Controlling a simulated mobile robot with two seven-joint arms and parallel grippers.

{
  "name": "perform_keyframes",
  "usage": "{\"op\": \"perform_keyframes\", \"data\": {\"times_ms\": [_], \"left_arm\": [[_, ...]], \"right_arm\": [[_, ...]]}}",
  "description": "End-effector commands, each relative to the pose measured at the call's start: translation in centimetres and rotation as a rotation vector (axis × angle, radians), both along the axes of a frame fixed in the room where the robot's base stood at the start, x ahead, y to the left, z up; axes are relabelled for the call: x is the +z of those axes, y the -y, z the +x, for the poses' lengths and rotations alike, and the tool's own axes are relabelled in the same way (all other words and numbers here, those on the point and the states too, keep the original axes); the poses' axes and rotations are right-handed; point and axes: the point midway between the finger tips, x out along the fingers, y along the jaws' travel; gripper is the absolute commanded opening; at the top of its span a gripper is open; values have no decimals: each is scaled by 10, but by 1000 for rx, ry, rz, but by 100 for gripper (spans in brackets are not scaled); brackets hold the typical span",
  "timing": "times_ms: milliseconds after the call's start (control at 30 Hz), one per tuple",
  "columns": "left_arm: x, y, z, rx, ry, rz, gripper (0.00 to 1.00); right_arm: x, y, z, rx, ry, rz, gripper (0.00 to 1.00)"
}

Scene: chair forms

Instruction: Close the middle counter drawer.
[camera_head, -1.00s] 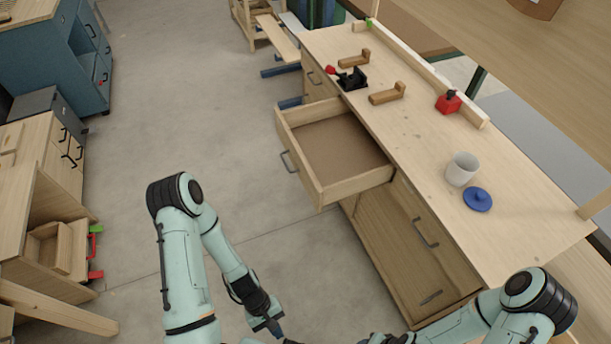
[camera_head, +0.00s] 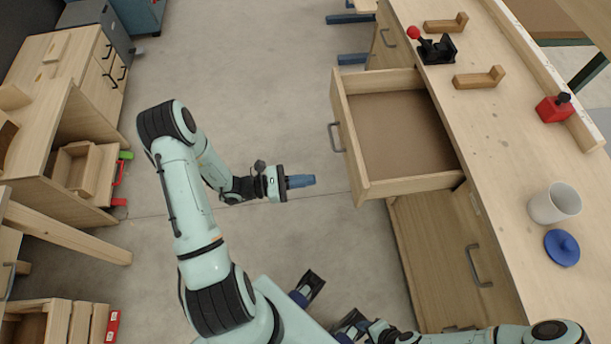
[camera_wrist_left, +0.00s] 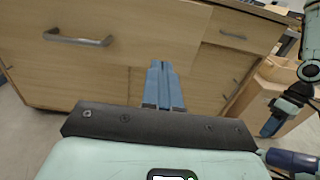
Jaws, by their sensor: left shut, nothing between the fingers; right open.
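The middle counter drawer (camera_head: 349,140) is pulled out from the wooden counter (camera_head: 500,120) in the head view, empty inside, with a dark bar handle (camera_head: 334,137) on its front. Its front (camera_wrist_left: 140,40) and handle (camera_wrist_left: 78,39) also show in the left wrist view. My left gripper (camera_head: 312,181) is shut and empty, a short way left of the drawer front and pointing at it, apart from it. Its blue fingers show in the left wrist view (camera_wrist_left: 163,80). My right gripper (camera_head: 322,313) is open, low near the bottom edge of the head view, away from the drawer.
On the counter are a white cup (camera_head: 553,203), a blue lid (camera_head: 561,247), a red block (camera_head: 553,108), a black device with a red knob (camera_head: 437,47) and wooden pieces (camera_head: 480,78). Wooden cabinets (camera_head: 60,90) stand at left. The floor between is clear.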

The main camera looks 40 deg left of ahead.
Motion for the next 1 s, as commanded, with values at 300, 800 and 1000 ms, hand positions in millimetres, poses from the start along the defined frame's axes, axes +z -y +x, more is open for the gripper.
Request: {"op": "perform_keyframes", "data": {"times_ms": [300,800,1000], "left_arm": [[1,46,52,-6,2,-3,0],[0,68,78,-3,-1,0,0],[0,68,78,-3,-1,0,0]], "right_arm": [[4,0,1,0,2,0,47],[5,0,2,0,2,0,47],[5,0,2,0,2,0,47]]}}
